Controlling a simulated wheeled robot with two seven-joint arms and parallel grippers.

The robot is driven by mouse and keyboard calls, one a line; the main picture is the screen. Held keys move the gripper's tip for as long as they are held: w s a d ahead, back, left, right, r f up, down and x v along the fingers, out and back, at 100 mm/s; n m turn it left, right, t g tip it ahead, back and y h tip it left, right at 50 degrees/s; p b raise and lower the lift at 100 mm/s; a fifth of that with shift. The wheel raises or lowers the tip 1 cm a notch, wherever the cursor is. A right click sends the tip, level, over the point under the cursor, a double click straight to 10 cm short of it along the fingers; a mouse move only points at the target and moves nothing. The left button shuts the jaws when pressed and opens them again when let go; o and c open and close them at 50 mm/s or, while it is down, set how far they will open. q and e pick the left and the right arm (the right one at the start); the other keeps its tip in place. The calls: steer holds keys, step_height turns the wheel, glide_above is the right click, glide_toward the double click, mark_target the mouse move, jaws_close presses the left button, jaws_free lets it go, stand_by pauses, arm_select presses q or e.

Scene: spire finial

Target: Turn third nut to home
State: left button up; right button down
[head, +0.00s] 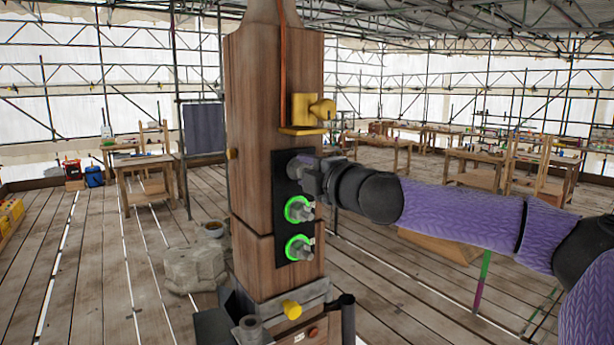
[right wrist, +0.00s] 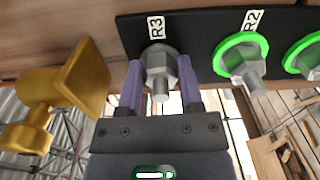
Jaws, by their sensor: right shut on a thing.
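A black plate (head: 283,247) is fixed upright on a wooden post (head: 260,110). It carries a column of bolts with nuts. The top nut, by the label R3, shows in the right wrist view (right wrist: 158,66) and has no green ring. The nut by R2 (right wrist: 244,68) has a glowing green ring, as does the lowest nut (head: 298,248). My right gripper (head: 312,174) is at the top nut, its purple fingers on both sides of it, shut on it. In the head view the gripper mostly hides that nut. My left gripper is not in view.
A brass bracket with a knob (head: 310,113) sticks out of the post just above the plate. A yellow peg (head: 291,309) is near the post's base. A stone block (head: 195,268) stands on the plank floor to the left. Workbenches (head: 148,180) stand farther back.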

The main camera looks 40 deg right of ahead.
steer(key=m+b, duration=0.1)
steer(key=m, duration=0.3)
steer(key=m+b, duration=0.2)
steer(key=m, duration=0.3)
steer(key=f+m+b, duration=0.1)
steer(key=m, duration=0.3)
steer(key=shift+a+m+b, duration=0.15)
steer(key=shift+m+b, duration=0.15)
steer(key=shift+m, duration=0.1)
stand_by(0.4)
steer(key=c, duration=0.6)
jaws_free()
steer(key=o, duration=0.3)
steer(key=shift+r, duration=0.2)
steer(key=shift+o, duration=0.2)
steer(key=shift+s, duration=0.1)
